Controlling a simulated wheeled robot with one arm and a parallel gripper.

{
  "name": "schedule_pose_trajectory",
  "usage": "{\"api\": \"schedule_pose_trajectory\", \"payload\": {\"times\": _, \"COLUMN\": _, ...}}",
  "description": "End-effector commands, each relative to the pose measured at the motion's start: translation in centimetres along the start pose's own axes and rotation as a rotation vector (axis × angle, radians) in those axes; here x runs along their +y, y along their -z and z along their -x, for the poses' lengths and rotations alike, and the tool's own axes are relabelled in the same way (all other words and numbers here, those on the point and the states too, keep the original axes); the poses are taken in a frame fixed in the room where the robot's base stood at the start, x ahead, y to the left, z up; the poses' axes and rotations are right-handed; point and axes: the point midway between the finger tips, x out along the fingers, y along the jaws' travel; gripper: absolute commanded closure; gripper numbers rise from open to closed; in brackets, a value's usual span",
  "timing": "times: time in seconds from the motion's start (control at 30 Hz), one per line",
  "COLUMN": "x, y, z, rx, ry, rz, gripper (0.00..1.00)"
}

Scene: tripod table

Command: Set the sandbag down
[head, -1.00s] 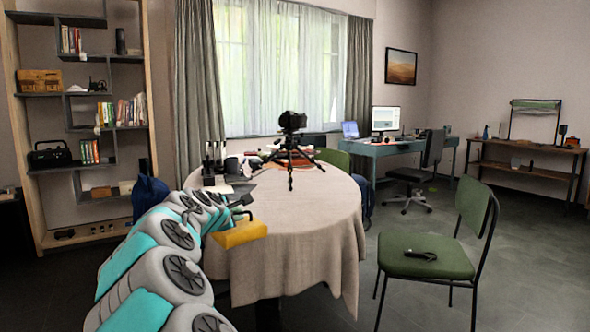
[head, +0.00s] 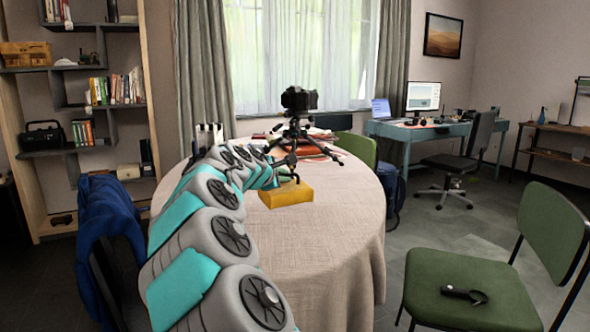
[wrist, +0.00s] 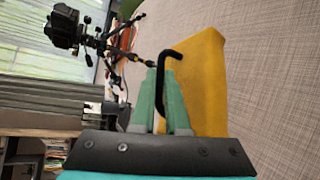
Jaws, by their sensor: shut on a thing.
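The sandbag (head: 287,194) is a yellow block-like bag with a dark hooked handle (wrist: 180,54). In the head view it is over the front part of the round table (head: 330,225), which has a beige cloth. My gripper (wrist: 166,85) is shut on the handle, with the bag beside its pale green fingers in the wrist view. I cannot tell whether the bag's underside touches the cloth. The black camera tripod (head: 295,135) stands on the table just behind the bag, and the camera (wrist: 64,28) on it also shows in the wrist view.
Papers and books (head: 325,145) lie behind the tripod. A green chair (head: 470,285) with a dark object on its seat is at the right, and a blue-draped chair (head: 112,235) is at the left. The table's front and right are bare.

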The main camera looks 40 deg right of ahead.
Motion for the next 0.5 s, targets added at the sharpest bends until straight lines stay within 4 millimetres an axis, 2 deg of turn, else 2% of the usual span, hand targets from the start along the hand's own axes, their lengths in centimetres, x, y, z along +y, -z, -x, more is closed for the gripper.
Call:
{"api": "schedule_pose_trajectory", "payload": {"times": 0.27, "x": -0.5, "y": 0.3, "z": -0.2, "rx": 0.001, "ry": -0.003, "rz": 0.0, "gripper": 1.0}}
{"api": "schedule_pose_trajectory", "payload": {"times": 0.5, "x": -2.1, "y": 0.9, "z": -0.8, "rx": 0.001, "ry": -0.004, "rz": 0.0, "gripper": 1.0}}
